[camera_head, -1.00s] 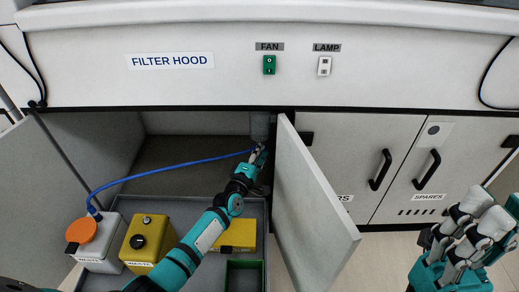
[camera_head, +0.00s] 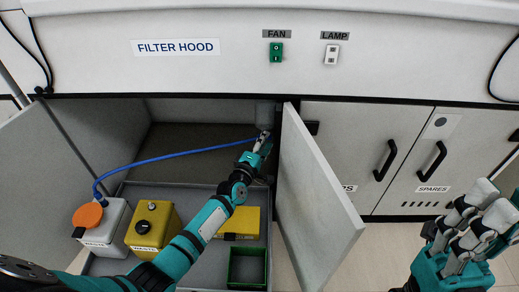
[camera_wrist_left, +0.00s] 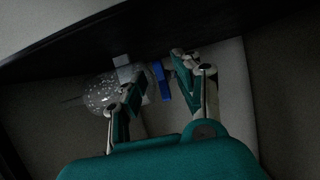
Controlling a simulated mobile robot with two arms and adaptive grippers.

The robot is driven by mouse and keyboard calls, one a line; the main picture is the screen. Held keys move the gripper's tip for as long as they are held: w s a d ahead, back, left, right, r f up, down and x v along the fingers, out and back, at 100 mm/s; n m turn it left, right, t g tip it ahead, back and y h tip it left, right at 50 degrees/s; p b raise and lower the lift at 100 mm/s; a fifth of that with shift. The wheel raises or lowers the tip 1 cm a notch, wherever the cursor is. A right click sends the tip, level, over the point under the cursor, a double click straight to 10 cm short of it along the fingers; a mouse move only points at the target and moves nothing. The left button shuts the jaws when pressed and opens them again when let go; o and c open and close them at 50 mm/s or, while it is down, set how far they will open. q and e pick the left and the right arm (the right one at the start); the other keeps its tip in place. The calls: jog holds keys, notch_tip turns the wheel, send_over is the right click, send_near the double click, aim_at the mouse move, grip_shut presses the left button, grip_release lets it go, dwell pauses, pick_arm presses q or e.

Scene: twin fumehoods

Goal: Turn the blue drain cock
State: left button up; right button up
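The blue drain cock (camera_wrist_left: 159,76) shows in the left wrist view as a small blue handle beside a grey fitting and a speckled, clear rounded body (camera_wrist_left: 100,92). My left gripper (camera_wrist_left: 153,66) is open, with one finger on each side of the blue handle. The handle looks apart from the right finger; contact with the left finger cannot be told. In the head view my left gripper (camera_head: 264,138) is inside the open cabinet, near the end of the blue hose (camera_head: 180,154), and hides the cock. My right gripper (camera_head: 492,203) is open and empty at lower right.
The open cabinet door (camera_head: 315,185) stands just right of my left arm. A tray (camera_head: 190,198) holds a white can (camera_head: 113,222), a yellow can (camera_head: 165,225), a yellow box (camera_head: 243,222) and a green bin (camera_head: 247,284). The fume hood front is above.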

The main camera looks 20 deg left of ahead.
pick_arm(q)
jog(key=s+a, duration=0.1)
jog(key=s, duration=1)
jog(key=shift+s+a, duration=0.15)
jog(key=shift+s, duration=0.15)
